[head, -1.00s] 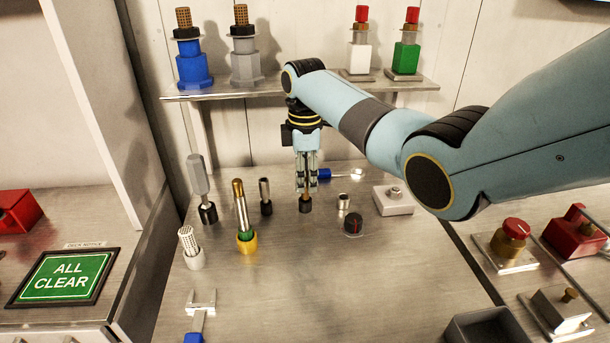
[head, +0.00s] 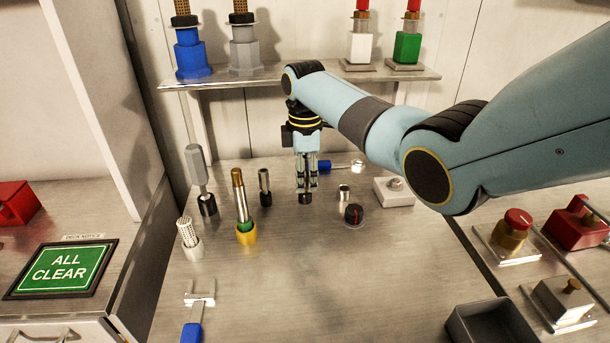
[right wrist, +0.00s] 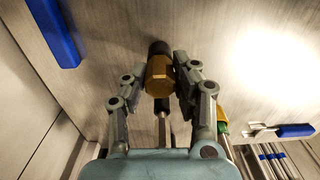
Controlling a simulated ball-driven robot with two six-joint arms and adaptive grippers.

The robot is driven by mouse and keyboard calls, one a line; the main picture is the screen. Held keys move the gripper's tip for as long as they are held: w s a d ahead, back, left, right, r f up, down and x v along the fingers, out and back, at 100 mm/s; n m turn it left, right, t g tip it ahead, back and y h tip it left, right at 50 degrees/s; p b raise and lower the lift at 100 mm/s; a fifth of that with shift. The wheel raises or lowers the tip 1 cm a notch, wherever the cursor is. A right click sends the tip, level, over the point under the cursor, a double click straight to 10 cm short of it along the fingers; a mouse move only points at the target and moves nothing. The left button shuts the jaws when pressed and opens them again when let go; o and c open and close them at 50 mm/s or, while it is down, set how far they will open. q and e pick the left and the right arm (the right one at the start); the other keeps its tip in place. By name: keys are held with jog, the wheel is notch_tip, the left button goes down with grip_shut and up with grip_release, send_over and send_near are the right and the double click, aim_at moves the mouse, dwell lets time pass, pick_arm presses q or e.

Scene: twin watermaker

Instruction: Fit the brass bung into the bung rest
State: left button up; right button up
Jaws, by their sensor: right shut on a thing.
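My right gripper (head: 307,190) points straight down over the steel worktop. It is shut on the brass bung (right wrist: 160,77), which shows as a faceted golden piece between the two fingers in the right wrist view. A short black cup (head: 305,199), which looks like the bung rest, stands directly under the fingertips. The dark end (right wrist: 158,47) beyond the bung in the wrist view seems to be this cup. The bung lines up with it, but I cannot tell how deep it sits. In the head view the fingers mostly hide the bung. My left gripper is out of view.
At right are a small steel cup (head: 344,192), a black knob (head: 354,213) and a white block (head: 394,191).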

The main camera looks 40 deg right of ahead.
jog(key=o, duration=1)
jog(key=shift+o, duration=0.2)
notch_tip(320, 180, up, 12)
jog(key=shift+f, duration=0.1)
